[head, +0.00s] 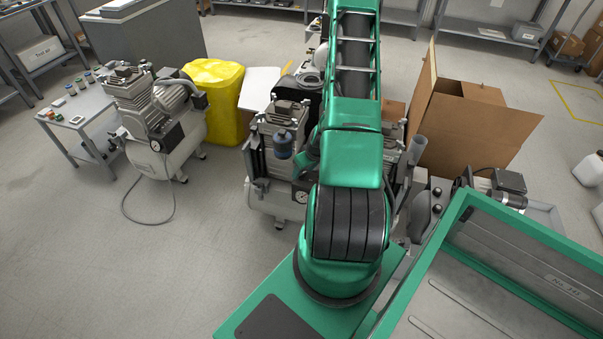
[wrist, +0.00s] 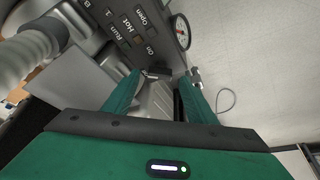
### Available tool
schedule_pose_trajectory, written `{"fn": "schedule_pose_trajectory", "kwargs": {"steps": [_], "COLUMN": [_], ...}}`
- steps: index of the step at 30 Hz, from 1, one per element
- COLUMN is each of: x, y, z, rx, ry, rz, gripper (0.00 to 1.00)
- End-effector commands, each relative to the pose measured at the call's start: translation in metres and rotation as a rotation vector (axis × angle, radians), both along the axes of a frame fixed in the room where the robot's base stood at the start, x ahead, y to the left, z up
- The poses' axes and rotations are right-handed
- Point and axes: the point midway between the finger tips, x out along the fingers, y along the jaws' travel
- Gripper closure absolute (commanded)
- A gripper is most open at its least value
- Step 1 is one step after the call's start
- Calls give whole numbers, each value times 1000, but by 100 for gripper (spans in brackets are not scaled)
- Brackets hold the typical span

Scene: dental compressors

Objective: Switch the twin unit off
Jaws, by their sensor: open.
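The twin unit (head: 283,135) is a pale compressor with two pump heads, in the middle of the head view, largely hidden by my green arm. In the wrist view its dark panel (wrist: 128,22) carries the labels Run, Hot, On and Open, small square lamps and a round gauge (wrist: 181,30). A small black switch-like part (wrist: 157,72) sits at the panel's lower edge. My gripper (wrist: 160,77) is open, its two green fingers on either side of that part; I cannot tell whether they touch it. The gripper is hidden in the head view.
Another compressor (head: 160,125) stands at left beside a small table (head: 75,125). A yellow-covered bin (head: 214,100) and an open cardboard box (head: 465,120) stand behind. A grey hose (wrist: 30,50) runs close to the gripper in the wrist view. The floor at front left is clear.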

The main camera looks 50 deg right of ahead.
Motion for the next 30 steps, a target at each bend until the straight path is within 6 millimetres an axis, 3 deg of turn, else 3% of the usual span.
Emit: {"fn": "schedule_pose_trajectory", "kwargs": {"steps": [6, 15, 16, 21, 30], "x": [5, 6, 6, 6, 6], "y": [-1, -2, -2, -2, -2], "z": [-14, -15, -15, -15, -15], "rx": [0, -1, -1, -1, 0], "ry": [2, 1, 1, 1, -1], "rz": [0, 0, 0, 0, 26], "gripper": [48, 48, 51, 90, 90]}}
